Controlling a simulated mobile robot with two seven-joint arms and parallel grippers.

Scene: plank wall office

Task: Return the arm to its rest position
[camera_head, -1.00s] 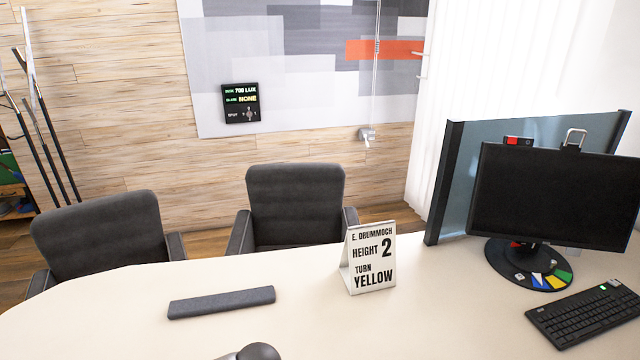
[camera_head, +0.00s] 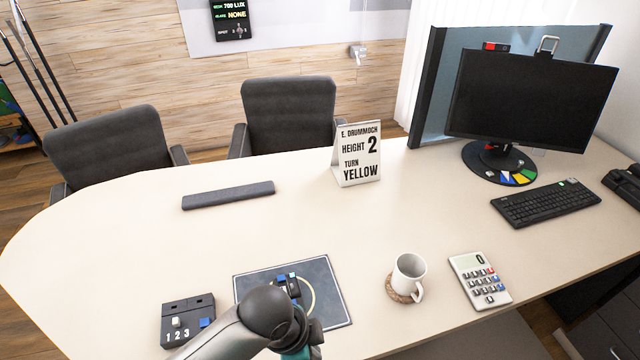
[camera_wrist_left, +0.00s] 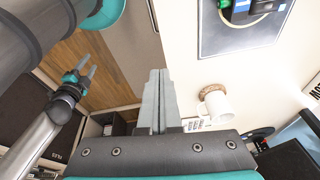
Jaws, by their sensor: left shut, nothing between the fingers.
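My left gripper (camera_wrist_left: 158,100) shows in the left wrist view with its two pale fingers together and nothing between them. It is near the edge of the desk (camera_head: 130,240), beside a white mug (camera_wrist_left: 217,104) in that view. In the head view, one of my arms reaches in at the bottom over a dark mat (camera_head: 335,310), covering part of it; no gripper shows there. My right gripper (camera_wrist_left: 86,70) shows in the left wrist view, its fingers apart and empty, over the wooden floor.
The mug (camera_head: 408,273) stands on a cork coaster, with a calculator (camera_head: 480,280) to its right. A switch box (camera_head: 187,322) is left of the mat. A sign (camera_head: 357,155), grey bar (camera_head: 228,195), keyboard (camera_head: 545,203) and monitor (camera_head: 530,98) stand farther back. The desk's left part is clear.

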